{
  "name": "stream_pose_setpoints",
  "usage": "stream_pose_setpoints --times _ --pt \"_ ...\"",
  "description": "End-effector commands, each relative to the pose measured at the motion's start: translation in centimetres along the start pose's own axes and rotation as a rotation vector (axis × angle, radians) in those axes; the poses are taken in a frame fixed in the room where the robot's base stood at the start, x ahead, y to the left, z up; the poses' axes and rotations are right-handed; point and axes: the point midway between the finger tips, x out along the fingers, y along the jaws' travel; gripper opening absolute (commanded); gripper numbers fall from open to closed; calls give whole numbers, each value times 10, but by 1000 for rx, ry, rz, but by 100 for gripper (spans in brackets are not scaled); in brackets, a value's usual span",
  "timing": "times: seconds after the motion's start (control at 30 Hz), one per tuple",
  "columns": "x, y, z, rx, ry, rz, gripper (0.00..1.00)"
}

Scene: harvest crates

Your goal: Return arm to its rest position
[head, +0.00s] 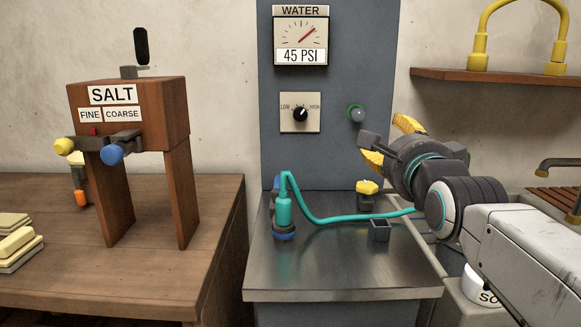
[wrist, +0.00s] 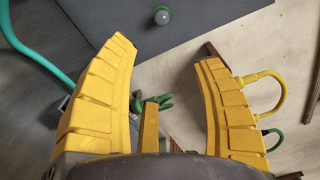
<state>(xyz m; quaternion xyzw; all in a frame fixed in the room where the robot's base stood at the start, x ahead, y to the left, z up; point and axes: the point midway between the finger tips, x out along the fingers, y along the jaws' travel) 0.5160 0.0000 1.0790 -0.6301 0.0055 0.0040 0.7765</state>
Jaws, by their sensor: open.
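My gripper (head: 390,143) is raised in front of the blue-grey panel, on the right side of the head view. Its yellow fingers are spread apart with nothing between them. The wrist view shows the open gripper (wrist: 165,90) with the panel and pale wall beyond. My arm comes in from the lower right of the head view, over the sink side.
A metal counter (head: 330,280) below holds a teal sprayer (head: 284,208) with a hose. The water gauge (head: 301,42) and knob panel (head: 300,112) are on the wall panel. A wooden salt dispenser (head: 130,115) stands left. A shelf (head: 500,78) is at upper right.

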Motion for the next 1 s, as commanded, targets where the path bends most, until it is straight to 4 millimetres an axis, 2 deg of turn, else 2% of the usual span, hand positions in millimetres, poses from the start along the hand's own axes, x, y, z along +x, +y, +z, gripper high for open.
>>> stream_pose_setpoints --times 0.03,0.37,0.57,0.77,1.0 --pt "-1 -4 1 -15 2 10 60" --pt "-12 2 -1 -162 15 114 60" --pt "-27 7 -2 -313 12 222 60" --pt "-56 13 -3 -554 -29 400 60" --pt "-116 27 -6 -911 -183 672 60"
